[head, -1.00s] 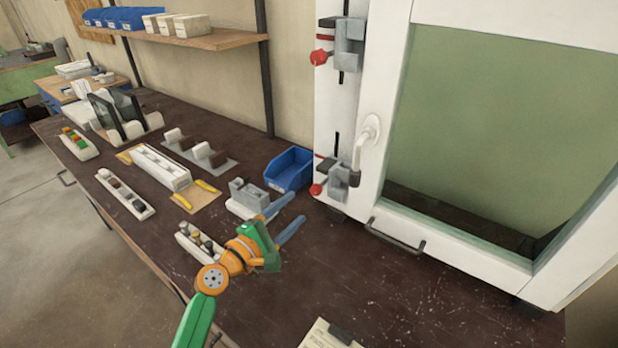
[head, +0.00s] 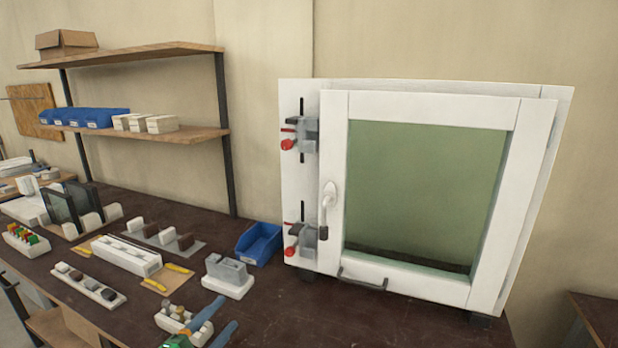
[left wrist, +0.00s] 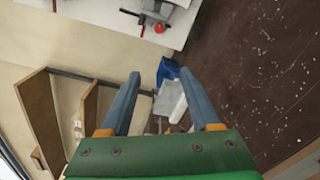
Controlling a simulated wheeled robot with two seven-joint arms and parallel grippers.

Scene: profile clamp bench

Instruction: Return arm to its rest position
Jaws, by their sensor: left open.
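My left gripper (head: 209,328) shows at the bottom edge of the head view, its two blue fingers spread apart with nothing between them. It is above the dark bench, in front of the grey clamp block on its white base (head: 228,277). In the left wrist view the open fingers (left wrist: 168,100) reach forward from the green palm, with the blue bin and a pale block beyond them. Most of my left arm is out of the head view. My right gripper is not in view.
The white framed cabinet (head: 335,250) with red-tipped clamps (head: 292,250) stands at the back of the bench. A blue bin (head: 258,244) sits left of it. A white tray with small parts (head: 176,322) lies near the gripper. Shelves (head: 180,135) hang at the left. The front right bench is clear.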

